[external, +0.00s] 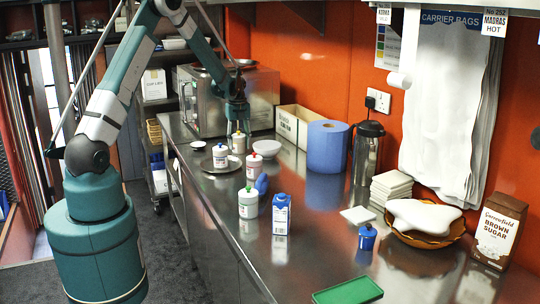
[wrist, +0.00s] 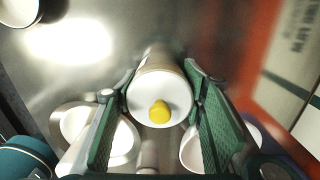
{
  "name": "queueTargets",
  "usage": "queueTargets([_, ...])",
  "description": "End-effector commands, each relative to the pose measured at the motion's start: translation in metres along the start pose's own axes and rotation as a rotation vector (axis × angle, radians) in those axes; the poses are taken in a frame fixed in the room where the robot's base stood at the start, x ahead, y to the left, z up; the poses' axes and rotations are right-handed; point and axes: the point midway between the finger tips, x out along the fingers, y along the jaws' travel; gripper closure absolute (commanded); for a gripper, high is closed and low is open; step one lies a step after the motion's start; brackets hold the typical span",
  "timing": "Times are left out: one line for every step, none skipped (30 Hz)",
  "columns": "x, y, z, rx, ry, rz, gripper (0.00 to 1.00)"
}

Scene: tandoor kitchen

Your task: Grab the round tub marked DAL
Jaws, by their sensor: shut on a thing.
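My gripper (external: 238,122) is low over the far part of the steel counter, in front of the steel oven. In the wrist view its green finger pads (wrist: 160,120) are on both sides of a white squeeze bottle with a yellow tip (wrist: 175,92), shut on it. The bottle (external: 238,145) stands upright under my gripper in the external view. I can read no DAL marking on any container in either view, so I cannot tell which thing is the round tub.
Beside the gripper are a white bowl (external: 267,147) and another white bottle (external: 220,158) by a plate (external: 222,166). A blue paper roll (external: 327,146) stands to the right. Nearer are a red-tipped bottle (external: 252,169), a green-tipped bottle (external: 248,206) and a blue-and-white carton (external: 281,215).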

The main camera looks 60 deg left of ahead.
Motion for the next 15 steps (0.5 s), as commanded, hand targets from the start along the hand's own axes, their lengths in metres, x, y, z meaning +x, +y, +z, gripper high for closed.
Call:
queueTargets([0.000,0.000,0.000,0.000,0.000,0.000,0.76])
queueTargets([0.000,0.000,0.000,0.000,0.000,0.000,0.76])
queueTargets([-0.001,0.000,0.000,0.000,0.000,0.000,0.76])
queueTargets([-0.001,0.000,0.000,0.000,0.000,0.000,0.76])
queueTargets([-0.002,0.000,0.000,0.000,0.000,0.000,0.76])
queueTargets([-0.003,0.000,0.000,0.000,0.000,0.000,0.76])
queueTargets([-0.004,0.000,0.000,0.000,0.000,0.000,0.76])
queueTargets([-0.005,0.000,0.000,0.000,0.000,0.000,0.76])
queueTargets([-0.008,0.000,0.000,0.000,0.000,0.000,0.76])
queueTargets([-0.010,0.000,0.000,0.000,0.000,0.000,0.76])
queueTargets([-0.013,0.000,0.000,0.000,0.000,0.000,0.76])
queueTargets([-0.017,0.000,0.000,0.000,0.000,0.000,0.76])
queueTargets([-0.020,0.000,0.000,0.000,0.000,0.000,0.76])
queueTargets([-0.023,0.000,0.000,0.000,0.000,0.000,0.76])
queueTargets([-0.028,0.000,0.000,0.000,0.000,0.000,0.76])
